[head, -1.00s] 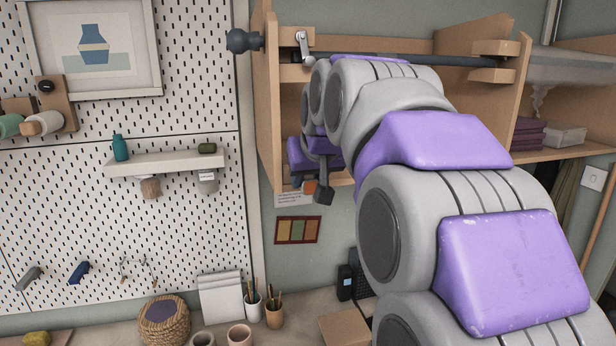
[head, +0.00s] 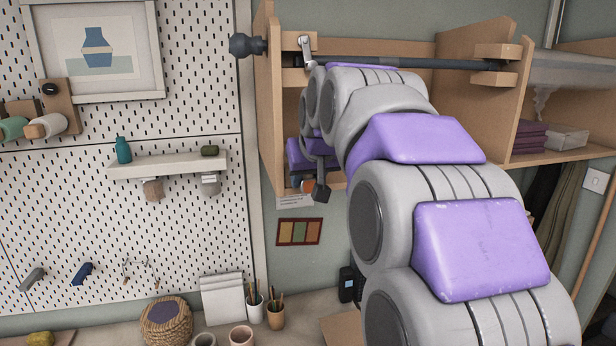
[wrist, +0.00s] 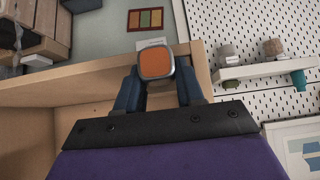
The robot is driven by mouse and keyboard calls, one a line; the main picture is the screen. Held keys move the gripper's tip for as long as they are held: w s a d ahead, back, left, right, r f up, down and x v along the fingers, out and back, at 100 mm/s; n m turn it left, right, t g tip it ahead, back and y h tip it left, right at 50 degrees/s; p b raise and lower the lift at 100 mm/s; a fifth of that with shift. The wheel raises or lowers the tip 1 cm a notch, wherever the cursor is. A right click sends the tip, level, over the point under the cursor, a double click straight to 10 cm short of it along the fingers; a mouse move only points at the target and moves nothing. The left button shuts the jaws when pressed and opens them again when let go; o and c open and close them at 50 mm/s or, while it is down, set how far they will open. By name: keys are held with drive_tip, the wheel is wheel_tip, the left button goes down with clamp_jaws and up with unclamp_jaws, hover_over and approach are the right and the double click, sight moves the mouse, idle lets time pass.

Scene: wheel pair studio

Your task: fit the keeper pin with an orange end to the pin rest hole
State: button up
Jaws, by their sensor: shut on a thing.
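The keeper pin (wrist: 155,65) shows its square orange end, with a pale rim, toward the camera in the wrist view. My gripper (wrist: 158,82) is shut on it, one dark blue finger on each side. In the head view the orange end (head: 307,186) shows small below the lower left of the wooden shelf unit, beside a dark finger of my gripper (head: 315,189). The pin's shaft is hidden. I cannot make out the pin rest hole in either view.
The wooden shelf unit (head: 270,120) stands close to my gripper; its edge also shows behind the fingers in the wrist view (wrist: 205,68). A dark bar (head: 440,63) with a knob crosses its top, near a silver lever (head: 305,48). A pegboard (head: 200,60) is at left.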

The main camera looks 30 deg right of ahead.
drive_tip(key=shift+w, duration=0.2)
drive_tip(key=o, duration=1.1)
drive_tip(key=shift+d, duration=0.15)
drive_tip(key=shift+o, duration=0.2)
drive_tip(key=v, duration=1.7)
drive_tip(key=shift+p, duration=0.35)
drive_tip(key=shift+r, duration=0.1)
